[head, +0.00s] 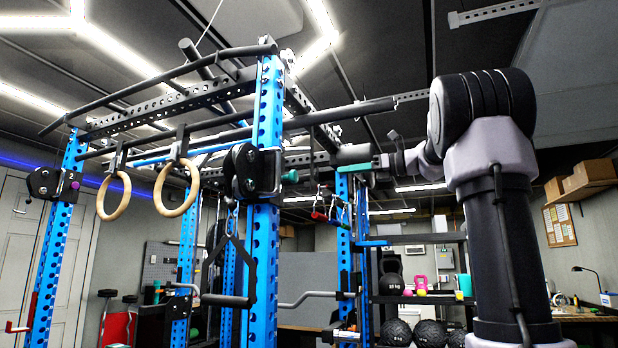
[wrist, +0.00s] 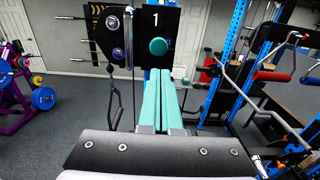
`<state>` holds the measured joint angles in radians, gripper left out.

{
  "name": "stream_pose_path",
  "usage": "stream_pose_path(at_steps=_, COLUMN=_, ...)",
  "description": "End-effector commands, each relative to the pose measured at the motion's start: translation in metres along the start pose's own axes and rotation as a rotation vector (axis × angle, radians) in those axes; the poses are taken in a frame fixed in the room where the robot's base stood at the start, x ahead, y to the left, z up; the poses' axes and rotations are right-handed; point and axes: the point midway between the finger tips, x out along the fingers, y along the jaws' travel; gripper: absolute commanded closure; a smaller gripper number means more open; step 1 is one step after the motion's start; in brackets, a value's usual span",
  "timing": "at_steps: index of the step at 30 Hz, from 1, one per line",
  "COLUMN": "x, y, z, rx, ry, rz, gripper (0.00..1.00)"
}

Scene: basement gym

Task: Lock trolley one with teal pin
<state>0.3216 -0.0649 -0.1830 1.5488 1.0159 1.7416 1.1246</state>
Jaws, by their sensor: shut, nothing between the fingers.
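Trolley one (wrist: 172,25), a black plate marked 1, sits on a blue upright. In the head view, trolley one (head: 243,170) is on the near upright. The teal pin (wrist: 157,46) shows its round knob on the plate below the number. In the head view the teal pin (head: 290,176) sticks out from the trolley's right side; how deep it sits I cannot tell. My gripper (head: 337,168) has teal fingers pressed together, empty, to the right of the knob with a gap between. In the wrist view my gripper (wrist: 160,72) points toward the plate, its tips just below the knob.
A second trolley (head: 52,183), marked 2 with a purple pin (head: 76,186), is on the left upright. Wooden rings (head: 176,188) hang from the rack. A dark bar (head: 340,112) crosses above my gripper. Red and blue handles (wrist: 271,76) hang at right in the wrist view.

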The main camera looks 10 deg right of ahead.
Motion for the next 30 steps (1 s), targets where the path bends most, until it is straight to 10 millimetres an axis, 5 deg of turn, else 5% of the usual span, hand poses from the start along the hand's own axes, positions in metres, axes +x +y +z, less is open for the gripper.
stream_pose_path(at_steps=16, x=0.108, y=0.002, z=-0.002, rx=-0.003, ry=0.003, rz=0.003, gripper=1.00)
stream_pose_path(at_steps=30, x=0.130, y=0.001, z=-0.001, rx=-0.003, ry=0.003, rz=0.000, gripper=1.00)
